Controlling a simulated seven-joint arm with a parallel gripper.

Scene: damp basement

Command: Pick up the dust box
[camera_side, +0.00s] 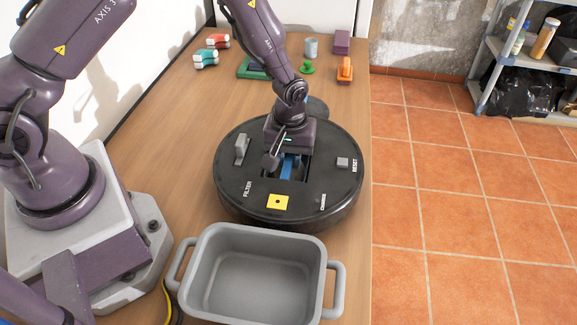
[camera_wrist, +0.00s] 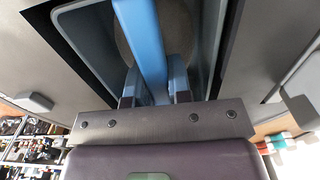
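The dust box sits in the open recess of a round black robot vacuum (camera_side: 232,185). In the wrist view its grey wall (camera_wrist: 88,38) surrounds a blue handle bar (camera_wrist: 143,35). In the side view part of the blue handle (camera_side: 288,168) shows below my wrist. My gripper (camera_wrist: 157,88) points down into the recess, with one finger on each side of the handle. The fingers look closed against the handle with no visible gap. The lower part of the box is hidden inside the vacuum.
An empty grey bin (camera_side: 255,285) with two side handles stands in front of the vacuum. Small coloured objects and a grey cup (camera_side: 311,47) stand at the table's back. The table's right edge is close.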

